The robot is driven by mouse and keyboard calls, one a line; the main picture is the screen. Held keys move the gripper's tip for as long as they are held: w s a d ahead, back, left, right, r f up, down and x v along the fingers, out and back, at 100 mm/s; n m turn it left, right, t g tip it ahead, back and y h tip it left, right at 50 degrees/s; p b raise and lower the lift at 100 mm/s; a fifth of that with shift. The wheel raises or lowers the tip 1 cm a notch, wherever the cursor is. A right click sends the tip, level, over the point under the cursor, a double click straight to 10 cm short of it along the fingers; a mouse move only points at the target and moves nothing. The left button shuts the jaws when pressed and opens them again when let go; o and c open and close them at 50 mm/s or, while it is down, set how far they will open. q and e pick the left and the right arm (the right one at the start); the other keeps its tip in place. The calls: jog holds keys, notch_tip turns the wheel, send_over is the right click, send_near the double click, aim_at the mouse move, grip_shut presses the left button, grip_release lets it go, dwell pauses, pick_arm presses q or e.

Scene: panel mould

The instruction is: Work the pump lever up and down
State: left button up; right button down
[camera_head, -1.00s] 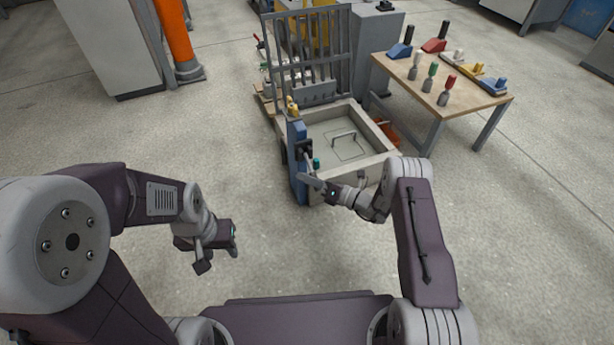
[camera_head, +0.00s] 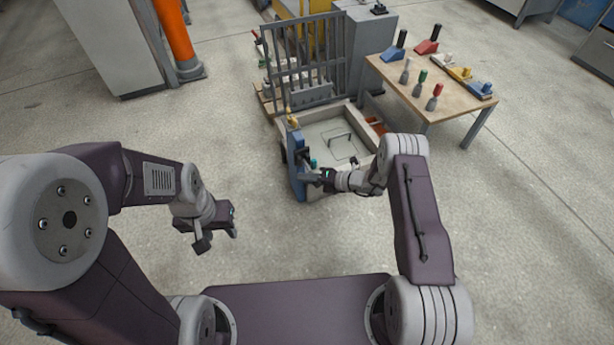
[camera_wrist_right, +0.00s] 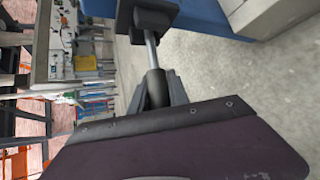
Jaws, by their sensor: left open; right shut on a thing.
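The blue pump post (camera_head: 297,172) stands at the near left corner of the mould cart. The pump lever shows in the right wrist view as a metal rod (camera_wrist_right: 151,50) running from a black bracket on the blue post to a dark grip (camera_wrist_right: 156,88). My right gripper (camera_head: 312,179) is beside the post, shut on the lever's grip. Its fingers lie on both sides of the grip in the right wrist view (camera_wrist_right: 158,92). In the head view the lever is small and partly hidden by the gripper. My left gripper (camera_head: 218,232) is open and empty above bare floor.
The mould tray (camera_head: 338,132) with a wire handle lies right of the post. A grey barred gate (camera_head: 303,65) stands behind it. A wooden table (camera_head: 450,100) with several trowels and floats is at the right.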

jog(key=shift+s, duration=0.1)
dwell(0.3)
jog(key=c, duration=1.3)
grip_release()
jog(key=shift+o, duration=0.2)
jog(key=p+v, duration=0.5)
jog(key=v, duration=0.4)
jog(key=shift+r, duration=0.15)
jog(key=shift+c, duration=0.3)
